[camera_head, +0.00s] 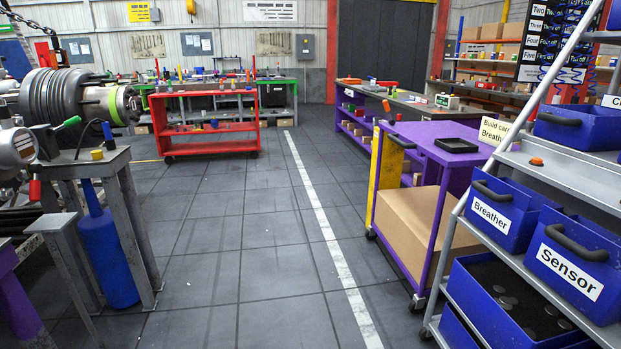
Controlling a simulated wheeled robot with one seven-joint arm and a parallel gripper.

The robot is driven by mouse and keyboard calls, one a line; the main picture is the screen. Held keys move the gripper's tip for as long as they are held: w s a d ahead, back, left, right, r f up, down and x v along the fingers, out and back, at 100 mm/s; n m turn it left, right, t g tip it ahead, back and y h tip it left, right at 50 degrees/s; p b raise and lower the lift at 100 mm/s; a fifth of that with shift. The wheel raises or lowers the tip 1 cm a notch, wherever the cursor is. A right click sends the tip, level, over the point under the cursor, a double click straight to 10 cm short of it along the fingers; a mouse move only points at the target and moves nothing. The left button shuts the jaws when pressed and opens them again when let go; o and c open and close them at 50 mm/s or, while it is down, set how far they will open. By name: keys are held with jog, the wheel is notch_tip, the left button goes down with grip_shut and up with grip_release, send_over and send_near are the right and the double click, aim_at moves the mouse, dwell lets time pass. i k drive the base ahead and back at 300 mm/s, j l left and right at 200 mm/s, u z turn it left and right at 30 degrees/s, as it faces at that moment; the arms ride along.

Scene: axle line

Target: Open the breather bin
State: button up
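The breather bin (484,227) is a blue bin with a dark handle and a white label reading "Breather". It sits on the middle level of the grey rack at the right, left of the blue bin labelled "Sensor" (608,255). Its front is in view and its handle faces the aisle. It looks pushed in level with the Sensor bin, and its inside is not visible. My gripper is not in view.
Below it, an open blue bin (463,281) holds dark round parts. A purple cart (437,142) with a cardboard box stands left of the rack. A metal bench (90,160) stands at the left. The tiled aisle between is clear; a red cart (203,129) stands beyond.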

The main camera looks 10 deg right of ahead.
aim_at(507, 212)
jog(key=i+j+z, duration=0.2)
jog(key=i+z, duration=0.3)
jog(key=i, duration=0.3)
jog(key=i+j+z, duration=0.5)
jog(key=i, duration=0.2)
jog(key=i+j+z, duration=0.5)
jog(key=i+j, duration=0.15)
jog(key=j, duration=0.15)
jog(key=k+l, duration=0.7)
